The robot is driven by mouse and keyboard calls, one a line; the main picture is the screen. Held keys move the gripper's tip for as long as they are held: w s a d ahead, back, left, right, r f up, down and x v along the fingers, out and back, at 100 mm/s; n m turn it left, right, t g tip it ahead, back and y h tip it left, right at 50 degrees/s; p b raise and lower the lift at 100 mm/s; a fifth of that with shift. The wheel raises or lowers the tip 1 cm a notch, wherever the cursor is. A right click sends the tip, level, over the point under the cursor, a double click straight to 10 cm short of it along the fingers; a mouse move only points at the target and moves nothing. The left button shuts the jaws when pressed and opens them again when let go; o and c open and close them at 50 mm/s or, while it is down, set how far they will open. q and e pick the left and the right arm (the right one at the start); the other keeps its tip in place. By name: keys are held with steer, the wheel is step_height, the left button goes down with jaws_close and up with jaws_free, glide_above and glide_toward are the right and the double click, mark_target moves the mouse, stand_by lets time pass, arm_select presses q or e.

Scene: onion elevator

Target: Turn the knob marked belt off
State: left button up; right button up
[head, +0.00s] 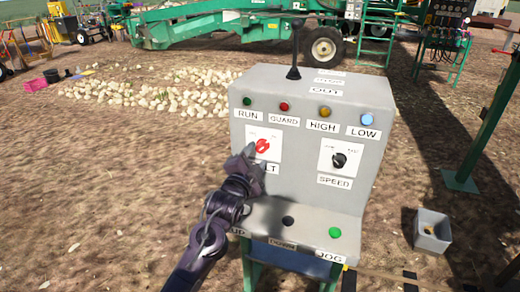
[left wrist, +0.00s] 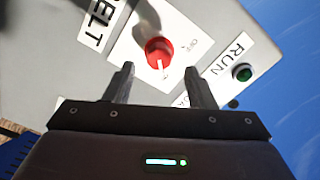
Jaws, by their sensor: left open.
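The belt knob (head: 262,146) is a red dial on a white plate at the left of the grey control box. Its label (head: 271,169) is partly covered by my left gripper in the head view. My left gripper (head: 248,158) is just in front of the plate's lower left. In the left wrist view the red knob (left wrist: 158,50) lies beyond and between my open fingertips (left wrist: 158,76), with nothing held. Its white line points toward my gripper, not at the OFF mark (left wrist: 190,43). The BELT label (left wrist: 100,22) shows at left. My right gripper is not in view.
The box also has a black speed knob (head: 339,160), a row of lamps, a lever (head: 294,55) on top and a green button (head: 334,233) on the lower ledge. A grey bin (head: 432,232) stands on the ground at right. Onions (head: 160,98) lie behind.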

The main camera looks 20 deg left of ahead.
mark_target(260, 150)
arm_select(q)
steer(key=shift+w+d, duration=0.1)
steer(key=shift+w, duration=2.05)
steer(key=shift+c, duration=0.4)
steer(key=shift+f, duration=0.1)
steer(key=c, duration=0.9)
